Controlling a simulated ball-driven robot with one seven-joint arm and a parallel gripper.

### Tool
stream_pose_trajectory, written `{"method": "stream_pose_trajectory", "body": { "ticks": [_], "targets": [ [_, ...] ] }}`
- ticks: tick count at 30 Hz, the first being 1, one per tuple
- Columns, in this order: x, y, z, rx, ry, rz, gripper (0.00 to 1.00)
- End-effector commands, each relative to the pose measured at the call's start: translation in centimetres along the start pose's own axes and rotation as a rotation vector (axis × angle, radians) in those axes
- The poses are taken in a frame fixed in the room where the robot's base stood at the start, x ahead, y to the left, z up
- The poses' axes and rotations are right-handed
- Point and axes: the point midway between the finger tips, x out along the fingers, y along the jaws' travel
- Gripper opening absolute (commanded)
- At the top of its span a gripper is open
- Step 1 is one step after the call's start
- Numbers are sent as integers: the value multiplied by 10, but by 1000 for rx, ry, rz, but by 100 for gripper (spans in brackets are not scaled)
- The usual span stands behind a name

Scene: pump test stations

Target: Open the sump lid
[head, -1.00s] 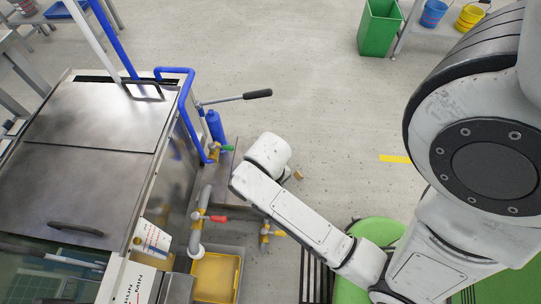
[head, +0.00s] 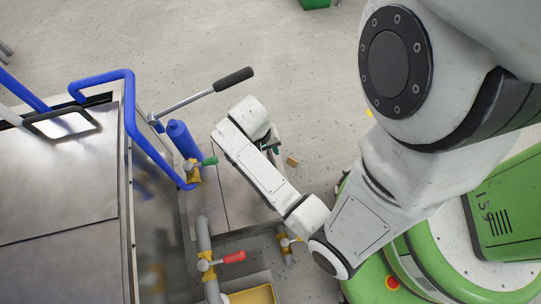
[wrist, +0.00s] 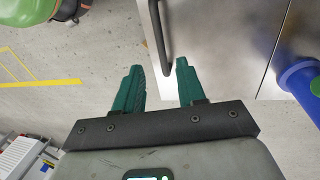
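In the wrist view a flat metal plate with a dark bar handle (wrist: 161,42), which I take to be the sump lid (wrist: 215,40), lies flat below my gripper (wrist: 158,66). The two green fingers are apart with nothing gripped. The handle's near end shows between the fingertips; its height relative to them cannot be told. In the head view the lid (head: 236,205) appears as part of a low metal cover, right of a seam. My arm hides its handle and most of my gripper there.
A blue cylinder (head: 183,139) with a long black-gripped lever (head: 233,80) stands beside the cover. Valves with green (head: 209,161) and red (head: 234,257) handles are near. A large metal tank (head: 60,190) with a blue rail (head: 130,110) fills the left.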

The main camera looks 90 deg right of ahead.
Motion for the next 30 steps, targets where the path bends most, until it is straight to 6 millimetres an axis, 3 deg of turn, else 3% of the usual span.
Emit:
{"method": "stream_pose_trajectory", "body": {
  "ticks": [3, 12, 26, 30],
  "targets": [
    [29, -1, 1, 1, -3, 1, 40],
    [73, -1, 1, 0, -3, 0, 40],
    [82, 0, 1, -2, -1, -1, 40],
    [82, 0, 1, -2, -1, -1, 27]
  ]
}}
